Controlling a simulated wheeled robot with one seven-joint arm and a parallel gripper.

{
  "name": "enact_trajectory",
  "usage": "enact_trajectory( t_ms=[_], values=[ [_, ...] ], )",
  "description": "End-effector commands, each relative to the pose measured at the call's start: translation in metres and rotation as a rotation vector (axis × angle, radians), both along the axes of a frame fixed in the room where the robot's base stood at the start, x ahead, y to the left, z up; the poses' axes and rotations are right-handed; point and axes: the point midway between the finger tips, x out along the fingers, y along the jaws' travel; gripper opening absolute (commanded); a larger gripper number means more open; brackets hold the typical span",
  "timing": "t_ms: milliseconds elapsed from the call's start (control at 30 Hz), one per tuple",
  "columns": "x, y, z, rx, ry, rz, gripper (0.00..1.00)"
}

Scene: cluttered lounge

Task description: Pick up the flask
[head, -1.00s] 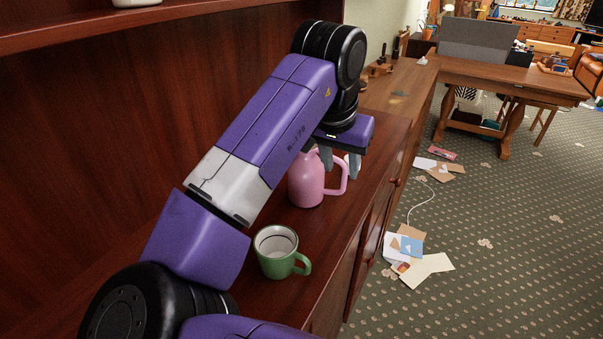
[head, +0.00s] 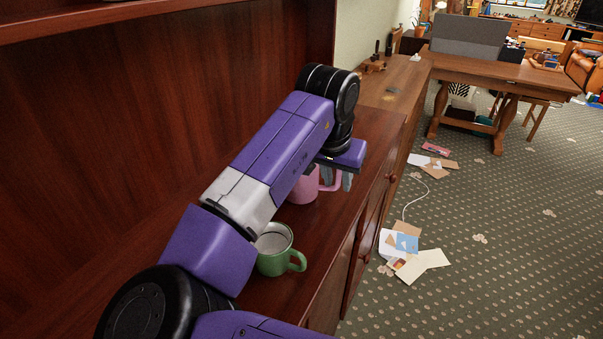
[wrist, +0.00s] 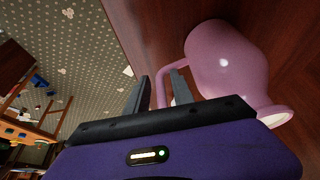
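The flask is a pink, rounded vessel (head: 302,190) with a side handle, standing on the reddish-brown wooden cabinet top. My forearm hides its upper part in the head view. My gripper (head: 338,183) is low at its handle side, fingers pointing down. In the wrist view, the flask body (wrist: 222,60) is to the right of my gripper (wrist: 160,88). The two grey fingers are apart, and the flask's handle shows between them. I cannot tell whether either finger touches it.
A green mug (head: 276,252) with a pale inside stands on the cabinet top (head: 325,240), nearer than the flask and close under my arm. The tall wooden back panel (head: 150,110) closes the left side. Papers (head: 405,245) lie on the carpet to the right.

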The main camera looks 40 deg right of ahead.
Motion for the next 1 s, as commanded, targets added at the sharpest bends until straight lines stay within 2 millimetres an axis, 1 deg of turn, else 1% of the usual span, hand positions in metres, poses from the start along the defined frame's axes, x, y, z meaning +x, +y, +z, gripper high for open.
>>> enact_trajectory(
  t_ms=[33, 100, 133, 1000],
  values=[
    [0.0000, 0.0000, 0.0001, 0.000, 0.000, 0.000, 0.16],
    [-0.0002, 0.0000, 0.0001, 0.000, 0.001, 0.000, 0.02],
    [-0.0003, -0.0001, 0.0000, 0.000, 0.001, 0.000, 0.00],
    [0.0002, 0.0010, -0.0024, 0.003, 0.003, 0.003, 0.00]
  ],
)
